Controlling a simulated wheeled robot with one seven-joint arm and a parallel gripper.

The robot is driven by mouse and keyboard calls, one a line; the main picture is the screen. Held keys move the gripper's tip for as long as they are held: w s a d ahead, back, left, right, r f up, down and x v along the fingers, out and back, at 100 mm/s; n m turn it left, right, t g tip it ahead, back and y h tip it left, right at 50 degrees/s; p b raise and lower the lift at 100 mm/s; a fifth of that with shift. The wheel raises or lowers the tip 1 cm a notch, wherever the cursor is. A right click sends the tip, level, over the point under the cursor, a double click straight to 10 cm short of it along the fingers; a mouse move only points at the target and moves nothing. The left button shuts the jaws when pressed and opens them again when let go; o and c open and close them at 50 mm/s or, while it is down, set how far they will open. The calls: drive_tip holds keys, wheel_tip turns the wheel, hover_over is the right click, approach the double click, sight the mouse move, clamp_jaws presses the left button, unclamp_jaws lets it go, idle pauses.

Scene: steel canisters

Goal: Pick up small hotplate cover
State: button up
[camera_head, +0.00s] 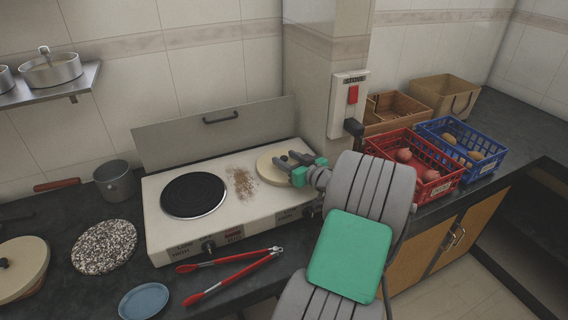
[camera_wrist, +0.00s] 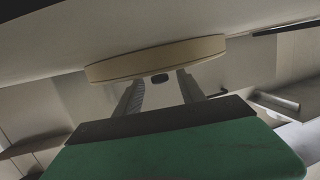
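The small hotplate cover (camera_head: 268,173), a round cream disc, lies on the right burner of the white hotplate (camera_head: 160,232). My gripper (camera_head: 290,159) is over this cover, its fingers partly hiding the top. In the wrist view the cover (camera_wrist: 115,69) shows edge-on, with its small dark knob (camera_wrist: 160,78) between my two fingers (camera_wrist: 160,87). The fingers are apart, with a gap on both sides of the knob, so my gripper is open. A larger cream cover (camera_head: 22,272) with a black knob is at the far left, cut by the picture edge.
The left burner (camera_head: 194,195) is bare, with brown crumbs (camera_head: 241,183) beside it. Red tongs (camera_head: 232,275) lie in front. A raised lid (camera_head: 215,125) stands behind. A grey pot (camera_head: 115,181) is left; red (camera_head: 447,184) and blue (camera_head: 488,172) baskets are right.

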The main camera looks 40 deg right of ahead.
clamp_jaws()
drive_tip(key=shift+r, duration=0.1)
idle(0.6)
